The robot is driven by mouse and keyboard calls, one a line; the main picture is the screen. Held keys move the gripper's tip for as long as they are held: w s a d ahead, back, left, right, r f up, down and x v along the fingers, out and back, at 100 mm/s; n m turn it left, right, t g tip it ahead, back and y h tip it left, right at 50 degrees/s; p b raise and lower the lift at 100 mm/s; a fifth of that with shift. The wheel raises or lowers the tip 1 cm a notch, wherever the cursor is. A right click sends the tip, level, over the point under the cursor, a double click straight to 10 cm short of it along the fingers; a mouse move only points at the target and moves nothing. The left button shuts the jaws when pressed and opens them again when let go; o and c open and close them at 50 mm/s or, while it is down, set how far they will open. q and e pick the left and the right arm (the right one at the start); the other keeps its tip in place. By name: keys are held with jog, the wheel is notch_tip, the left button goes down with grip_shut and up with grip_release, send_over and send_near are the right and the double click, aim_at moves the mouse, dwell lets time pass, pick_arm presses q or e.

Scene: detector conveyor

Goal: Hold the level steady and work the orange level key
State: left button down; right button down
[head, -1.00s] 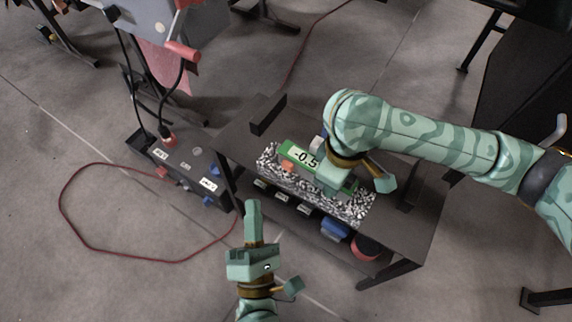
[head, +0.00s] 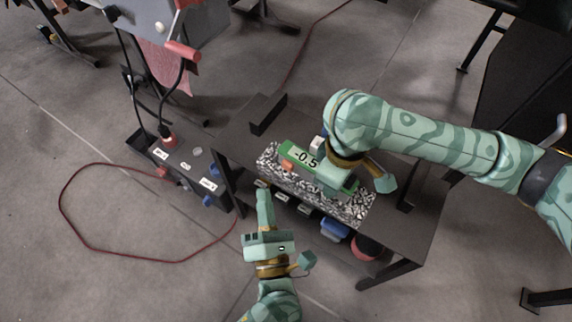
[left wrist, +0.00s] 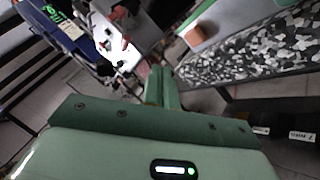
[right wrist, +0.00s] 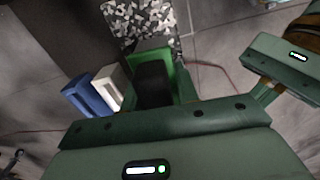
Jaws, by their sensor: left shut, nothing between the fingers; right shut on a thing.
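The green level (head: 285,149) lies on a black-and-white speckled block (head: 267,164) on the dark table. Its display reads -0.5. The orange key (head: 288,165) sits on its near left part and also shows in the left wrist view (left wrist: 194,36). My right gripper (head: 334,181) is shut on the level toward its right end, hiding part of it; the level's green end shows in the right wrist view (right wrist: 139,73). My left gripper (head: 264,192) is shut and empty, in front of the block's left end, apart from the key. Its closed fingers point forward in the left wrist view (left wrist: 159,88).
A white block (right wrist: 107,84) and a blue block (right wrist: 89,98) stand beside the level. Several labelled items fill the lower shelf, with a blue one (head: 334,230) and a red round one (head: 366,247). A dark control box (head: 190,167) with a red cable stands left.

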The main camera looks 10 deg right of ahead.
aim_at(284, 180)
pick_arm(q)
jog(key=shift+w+d, duration=1.5)
jog(key=shift+w, duration=0.15)
pick_arm(e)
jog(key=shift+s+f, duration=0.1)
jog(key=shift+f, duration=0.05)
pick_arm(q)
jog(key=shift+w+d, duration=0.1)
dwell(0.7)
jog(key=shift+w+d, duration=0.2)
jog(key=shift+w+d, duration=0.3)
jog(key=shift+w, duration=0.05)
dwell(0.8)
jog(key=shift+s+a, duration=0.6)
jog(key=shift+s, duration=0.05)
dwell(0.3)
jog(key=shift+s+a, duration=1.65)
jog(key=shift+s, duration=0.25)
